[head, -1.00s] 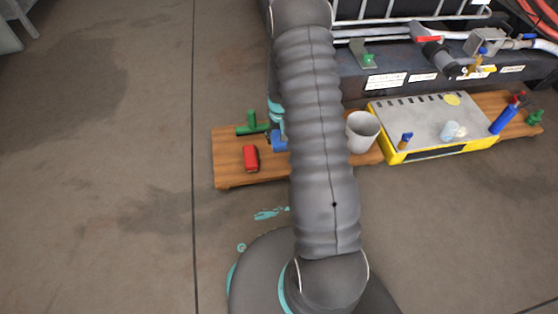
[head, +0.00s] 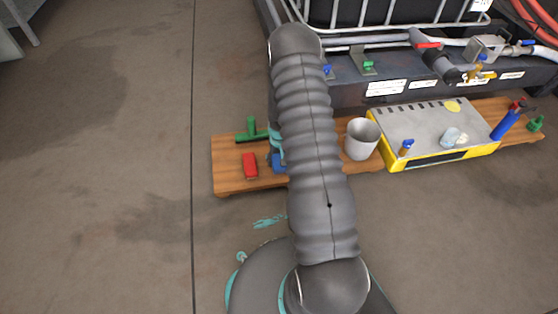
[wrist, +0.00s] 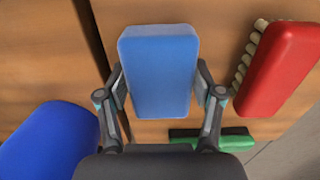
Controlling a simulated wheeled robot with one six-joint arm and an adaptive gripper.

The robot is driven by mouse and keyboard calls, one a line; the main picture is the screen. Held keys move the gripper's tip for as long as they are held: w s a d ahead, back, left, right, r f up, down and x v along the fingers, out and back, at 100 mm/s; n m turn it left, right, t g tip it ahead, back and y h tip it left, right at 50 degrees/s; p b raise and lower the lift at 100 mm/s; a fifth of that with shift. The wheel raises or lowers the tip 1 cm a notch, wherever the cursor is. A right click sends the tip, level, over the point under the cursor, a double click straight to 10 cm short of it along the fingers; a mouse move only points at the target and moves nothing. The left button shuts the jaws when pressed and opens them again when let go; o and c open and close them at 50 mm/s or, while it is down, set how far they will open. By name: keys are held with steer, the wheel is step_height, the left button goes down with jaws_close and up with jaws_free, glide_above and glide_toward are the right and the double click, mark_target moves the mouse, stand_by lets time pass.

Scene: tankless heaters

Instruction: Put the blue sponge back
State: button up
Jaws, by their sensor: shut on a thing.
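The blue sponge (wrist: 158,70) is a light blue block between the two fingers of my gripper (wrist: 160,88) in the wrist view. My gripper is shut on its sides. The wooden board is behind it; I cannot tell the gap between them. In the head view a blue piece (head: 277,163), apparently the sponge, shows at the left edge of my arm, over the left part of the wooden board (head: 228,178). My arm hides most of the gripper there.
A red brush (head: 250,165) lies left of the sponge, with a green tool (head: 253,131) behind it. A white cup (head: 361,140) and a yellow-grey box (head: 430,130) stand to the right. A dark blue object (wrist: 45,140) fills the wrist view's lower left.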

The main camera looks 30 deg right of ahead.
steer(key=shift+f, duration=0.1)
steer(key=shift+f, duration=0.1)
steer(key=o, duration=1)
